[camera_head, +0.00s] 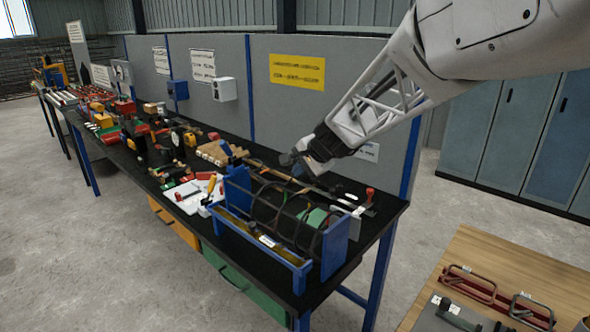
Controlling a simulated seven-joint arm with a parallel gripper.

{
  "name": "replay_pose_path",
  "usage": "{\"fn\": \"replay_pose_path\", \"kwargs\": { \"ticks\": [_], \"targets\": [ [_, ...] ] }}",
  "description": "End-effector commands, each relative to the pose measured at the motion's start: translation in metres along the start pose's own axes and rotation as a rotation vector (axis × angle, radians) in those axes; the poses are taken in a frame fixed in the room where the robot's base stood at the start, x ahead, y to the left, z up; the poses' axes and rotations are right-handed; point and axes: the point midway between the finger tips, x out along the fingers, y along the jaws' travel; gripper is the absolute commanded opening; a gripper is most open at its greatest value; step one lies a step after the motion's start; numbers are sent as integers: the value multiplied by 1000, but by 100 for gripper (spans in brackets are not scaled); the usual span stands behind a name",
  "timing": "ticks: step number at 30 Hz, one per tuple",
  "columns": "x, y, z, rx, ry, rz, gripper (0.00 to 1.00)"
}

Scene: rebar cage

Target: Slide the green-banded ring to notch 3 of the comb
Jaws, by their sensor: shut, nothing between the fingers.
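A rebar cage with several dark rings (257,203) stands in a blue frame (335,245) on the front end of the black bench. I cannot tell which ring has the green band at this size. A long strip with a white label (267,240) runs along the cage's front low down; it may be the comb, but no notches or numbers can be read. My gripper (293,163) reaches in from the upper right and hangs above the back of the cage. It is shut and empty, apart from the rings as far as I can see.
A white tray (184,204) with small tools lies left of the cage. Boxes and tools crowd the bench farther left. A grey panel (355,95) stands behind. A wooden table (500,262) with red and grey fixtures stands at the lower right, across open floor.

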Motion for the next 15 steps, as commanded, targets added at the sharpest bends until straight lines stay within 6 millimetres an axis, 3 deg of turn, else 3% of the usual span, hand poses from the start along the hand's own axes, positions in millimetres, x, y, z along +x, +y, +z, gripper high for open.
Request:
{"fn": "replay_pose_path", "kwargs": {
  "ticks": [15],
  "targets": [
    [-4, 3, -2, 1, 1, -1, 0]
  ]
}}
